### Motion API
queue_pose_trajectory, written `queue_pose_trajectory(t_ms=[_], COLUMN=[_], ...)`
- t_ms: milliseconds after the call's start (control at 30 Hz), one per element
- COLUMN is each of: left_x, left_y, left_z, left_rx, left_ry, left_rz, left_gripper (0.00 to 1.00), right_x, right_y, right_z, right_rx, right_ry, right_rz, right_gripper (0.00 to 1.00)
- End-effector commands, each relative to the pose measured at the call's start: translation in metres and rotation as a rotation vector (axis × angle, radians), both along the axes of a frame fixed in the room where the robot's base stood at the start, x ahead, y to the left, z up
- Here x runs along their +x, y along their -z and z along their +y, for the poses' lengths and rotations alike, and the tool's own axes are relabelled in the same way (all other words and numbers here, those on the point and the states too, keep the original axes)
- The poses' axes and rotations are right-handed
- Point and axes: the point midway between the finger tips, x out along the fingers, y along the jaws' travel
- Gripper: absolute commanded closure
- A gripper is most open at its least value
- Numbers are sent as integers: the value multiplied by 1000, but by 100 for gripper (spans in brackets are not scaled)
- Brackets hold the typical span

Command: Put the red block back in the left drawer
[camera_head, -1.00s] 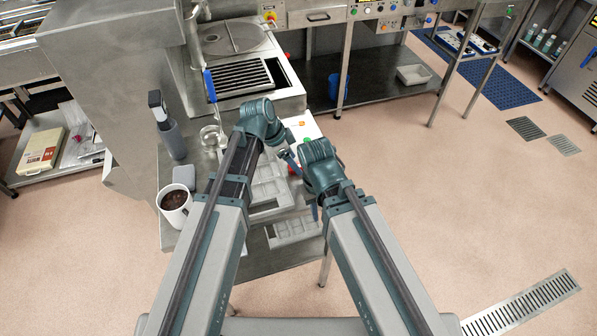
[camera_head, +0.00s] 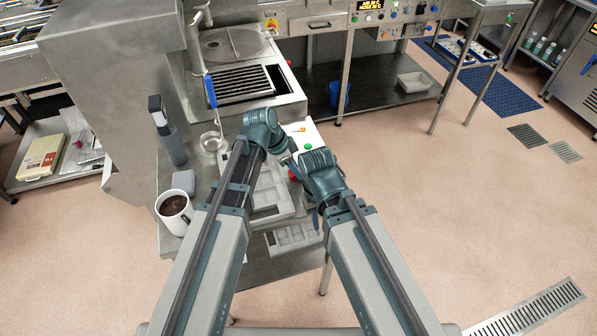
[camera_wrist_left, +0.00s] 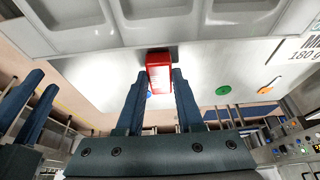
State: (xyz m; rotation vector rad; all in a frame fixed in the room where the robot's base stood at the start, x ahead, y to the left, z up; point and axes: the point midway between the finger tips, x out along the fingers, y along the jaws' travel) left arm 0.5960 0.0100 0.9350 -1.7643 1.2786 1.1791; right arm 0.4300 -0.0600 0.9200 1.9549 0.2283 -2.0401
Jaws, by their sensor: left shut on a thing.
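The red block (camera_wrist_left: 159,72) shows in the left wrist view between the two blue fingertips of my left gripper (camera_wrist_left: 159,82), which is shut on it. Behind it are a white sheet with coloured dots and a grey compartmented tray (camera_wrist_left: 90,35). In the head view my left gripper (camera_head: 292,165) is largely hidden by the arms, over the bench beside the white sheet (camera_head: 303,132). My right gripper (camera_wrist_left: 28,108) shows at the left of the left wrist view, its fingers apart and nothing seen between them. A drawer front with a handle (camera_head: 317,24) sits under the console; I cannot tell whether it is the left drawer.
Compartmented trays lie on the bench (camera_head: 270,195) and below it (camera_head: 292,238). A mug (camera_head: 174,212), a dark-topped bottle (camera_head: 168,140) and a glass beaker (camera_head: 211,140) stand at the bench's left. My two arms are close together. The floor at right is open.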

Motion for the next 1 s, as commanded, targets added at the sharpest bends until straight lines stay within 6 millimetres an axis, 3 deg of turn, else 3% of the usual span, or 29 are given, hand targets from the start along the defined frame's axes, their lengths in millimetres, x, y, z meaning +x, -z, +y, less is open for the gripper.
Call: queue_pose_trajectory(t_ms=[367, 800, 1000], left_x=[0, 0, 0], left_y=[-16, -81, -99], left_z=[0, 0, 0], left_rx=[0, 0, 0], left_ry=[0, 0, 0], left_rz=[0, 0, 0], left_gripper=[100, 100, 100], right_x=[0, 0, 0], right_y=[-16, -81, -100], right_z=[0, 0, 0], right_rx=[0, 0, 0], right_ry=[0, -1, -2], right_rz=[0, 0, 0], right_gripper=[73, 73, 73])
